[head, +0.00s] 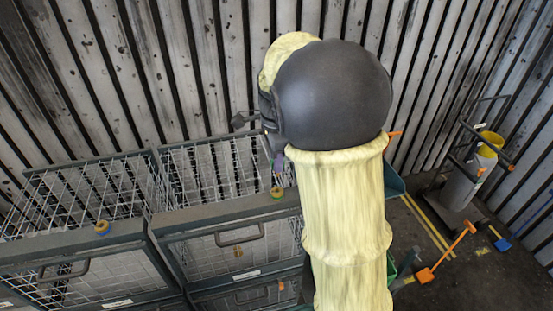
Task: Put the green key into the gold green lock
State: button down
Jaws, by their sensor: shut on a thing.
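The gold green lock (277,192) is a small gold piece with a green part, on the top front rim of the right wire cage. My gripper (277,167) is just above it, mostly hidden by the dark round joint and yellow sleeve of my arm. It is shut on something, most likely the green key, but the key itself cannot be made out. I cannot tell whether the held thing touches the lock. A second gold lock (102,227) with a blue part sits on the left cage's rim.
Two wire cages (88,243) with dark frames and handles stand side by side. At right, an orange shovel (448,252) and a blue-headed tool (501,241) are on the dark floor. A cart with a grey cylinder (466,180) stands by the ribbed wall. My arm hides the centre.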

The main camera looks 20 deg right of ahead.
jog(key=shift+f+b, duration=2.85)
jog(key=shift+f, duration=0.55)
jog(key=shift+f, duration=0.25)
jog(key=c, duration=1.3)
grip_release()
jog(key=shift+c, duration=0.2)
jog(key=shift+r, duration=0.1)
notch_tip(320, 180, up, 17)
jog(key=b, duration=0.2)
jog(key=shift+r+b, duration=0.1)
jog(key=shift+b, duration=0.25)
